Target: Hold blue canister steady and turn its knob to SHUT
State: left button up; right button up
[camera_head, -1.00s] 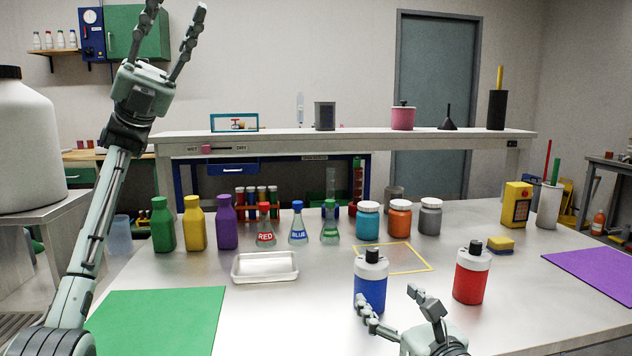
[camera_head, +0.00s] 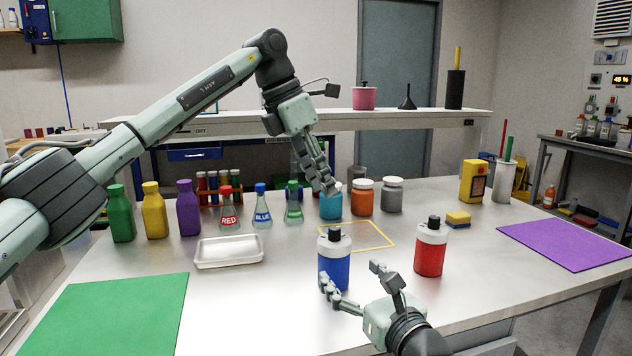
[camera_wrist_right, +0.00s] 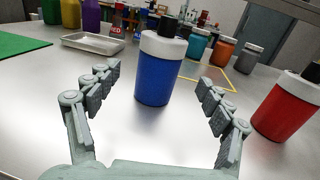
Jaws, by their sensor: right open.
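The blue canister (camera_head: 334,271) stands upright near the front of the table, with a white top and a black knob (camera_head: 334,233). No marking on the knob can be read. My right gripper (camera_head: 350,273) is open just in front of the canister, which appears between its spread fingers without clear contact. My left gripper (camera_head: 329,186) points down above the table, behind and above the canister. Its fingers overlap in view, so their opening is unclear.
A red canister (camera_head: 430,250) stands to the right of the blue one. A yellow outlined square (camera_head: 385,246) lies behind them. Jars, flasks and bottles line the back. A metal tray (camera_head: 230,262) and green mat (camera_head: 110,315) are left, a purple mat (camera_head: 565,245) right.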

aim_at(334, 255)
jog(key=shift+x, duration=3.95)
jog(key=c, duration=1.3)
jog(key=shift+c, duration=0.2)
